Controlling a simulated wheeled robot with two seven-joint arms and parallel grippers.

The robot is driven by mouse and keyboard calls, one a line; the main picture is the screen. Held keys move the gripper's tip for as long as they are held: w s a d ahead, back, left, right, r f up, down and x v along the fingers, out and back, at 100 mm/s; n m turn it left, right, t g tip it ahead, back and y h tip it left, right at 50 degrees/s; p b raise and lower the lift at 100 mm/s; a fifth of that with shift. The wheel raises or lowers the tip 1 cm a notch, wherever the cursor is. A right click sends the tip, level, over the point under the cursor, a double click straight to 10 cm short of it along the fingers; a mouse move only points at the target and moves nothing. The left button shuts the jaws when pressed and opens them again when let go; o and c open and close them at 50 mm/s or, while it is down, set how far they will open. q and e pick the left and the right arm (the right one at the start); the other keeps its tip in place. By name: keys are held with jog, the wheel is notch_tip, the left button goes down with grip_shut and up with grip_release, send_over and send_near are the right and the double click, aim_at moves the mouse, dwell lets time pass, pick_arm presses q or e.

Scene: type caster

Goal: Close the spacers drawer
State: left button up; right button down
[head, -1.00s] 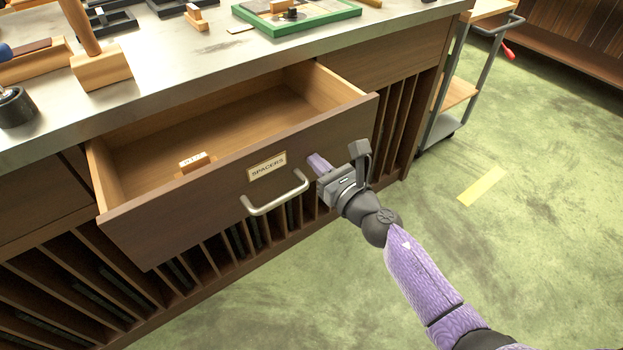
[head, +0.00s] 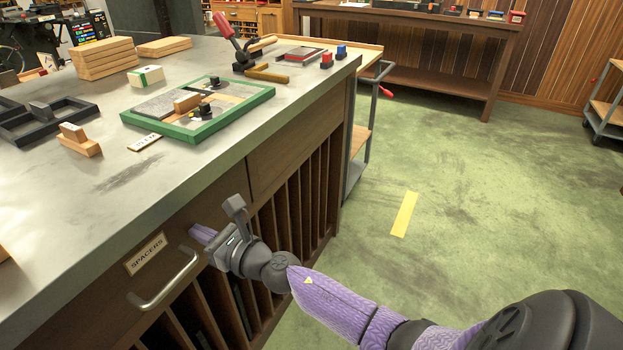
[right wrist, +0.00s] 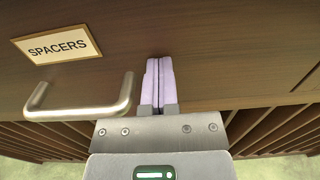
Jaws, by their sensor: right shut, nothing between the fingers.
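The spacers drawer (head: 205,215) is a dark wood front with a "SPACERS" label (head: 146,253) and a metal bar handle (head: 165,285). In the head view its front sits under the counter edge, looking flush with the neighbouring front, and no drawer interior shows. In the right wrist view the label (right wrist: 57,46) and handle (right wrist: 82,105) are left of the fingers. My right gripper (head: 195,229) is shut and empty. Its purple fingertips (right wrist: 159,62) point at the drawer front, right of the handle, and seem to touch it. My left gripper is out of view.
The metal counter (head: 105,185) above holds a green-framed tray (head: 205,130), wooden blocks and a red-handled tool (head: 228,32). Vertical slots (head: 300,195) lie below the drawers.

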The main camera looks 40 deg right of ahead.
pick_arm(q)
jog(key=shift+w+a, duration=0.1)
pick_arm(e)
jog(key=shift+w+r, duration=0.15)
jog(key=shift+r, duration=0.05)
jog(key=shift+r, duration=0.15)
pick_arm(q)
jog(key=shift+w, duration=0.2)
